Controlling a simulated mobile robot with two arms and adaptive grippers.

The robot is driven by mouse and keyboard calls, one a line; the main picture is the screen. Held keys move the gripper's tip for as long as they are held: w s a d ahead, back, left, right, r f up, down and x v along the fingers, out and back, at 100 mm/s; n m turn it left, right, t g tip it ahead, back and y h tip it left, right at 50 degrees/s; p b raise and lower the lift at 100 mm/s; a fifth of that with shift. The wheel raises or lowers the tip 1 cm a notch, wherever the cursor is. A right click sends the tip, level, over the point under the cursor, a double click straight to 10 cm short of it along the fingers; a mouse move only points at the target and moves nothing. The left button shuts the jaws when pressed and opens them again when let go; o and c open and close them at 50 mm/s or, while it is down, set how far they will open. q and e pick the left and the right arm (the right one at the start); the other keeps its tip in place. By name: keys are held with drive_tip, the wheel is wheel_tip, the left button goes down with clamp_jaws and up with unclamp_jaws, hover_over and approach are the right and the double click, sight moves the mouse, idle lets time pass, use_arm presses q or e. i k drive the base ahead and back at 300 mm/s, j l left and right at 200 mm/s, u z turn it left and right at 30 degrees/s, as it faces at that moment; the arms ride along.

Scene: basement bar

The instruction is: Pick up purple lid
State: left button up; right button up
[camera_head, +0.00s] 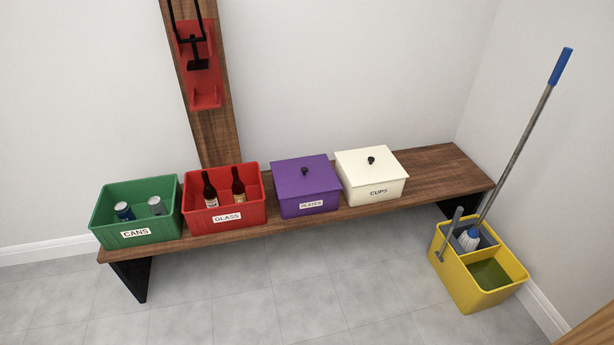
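The purple lid (301,175) sits closed on top of a purple box (307,205) labelled "PLATES". The box stands on a wooden bench, between a red box and a cream box. The inside of the purple box is hidden by its lid. Neither of my grippers shows in the head view.
A green box (135,232) labelled "CANS" and an open red box (225,217) with bottles stand to the left. A lidded cream box (373,191) labelled "CUPS" stands right. The bench (446,172) is bare at its right end. A yellow mop bucket (470,283) stands on the floor.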

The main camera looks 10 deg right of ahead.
sight(297, 178)
drive_tip(key=i+j+z, duration=0.15)
drive_tip(key=i, duration=0.3)
drive_tip(key=i+j+z, duration=0.15)
drive_tip(key=i, duration=0.3)
drive_tip(key=i+j+z, duration=0.1)
drive_tip(key=i+j, duration=0.15)
drive_tip(key=i, duration=0.2)
